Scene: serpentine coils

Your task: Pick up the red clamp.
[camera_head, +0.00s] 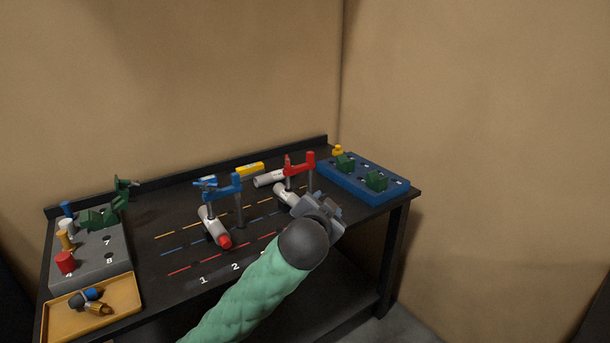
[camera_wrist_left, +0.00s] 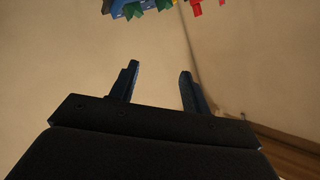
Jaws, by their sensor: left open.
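The red clamp (camera_head: 299,167) stands toward the back right of the dark bench, beside a white tube. My left gripper (camera_head: 325,207) is in front of it and to its right, apart from it in the head view. In the left wrist view the left gripper (camera_wrist_left: 159,68) has its two fingers spread with nothing between them. A red part (camera_wrist_left: 196,8), likely the red clamp, is cut off at the top edge of that view. My right gripper is not in view.
A blue clamp (camera_head: 222,188) stands left of the red one, by a red-ended white tube (camera_head: 215,228). A blue board (camera_head: 360,184) with green blocks lies at right. A grey block (camera_head: 88,270) with pegs and a yellow tray (camera_head: 65,322) are at left.

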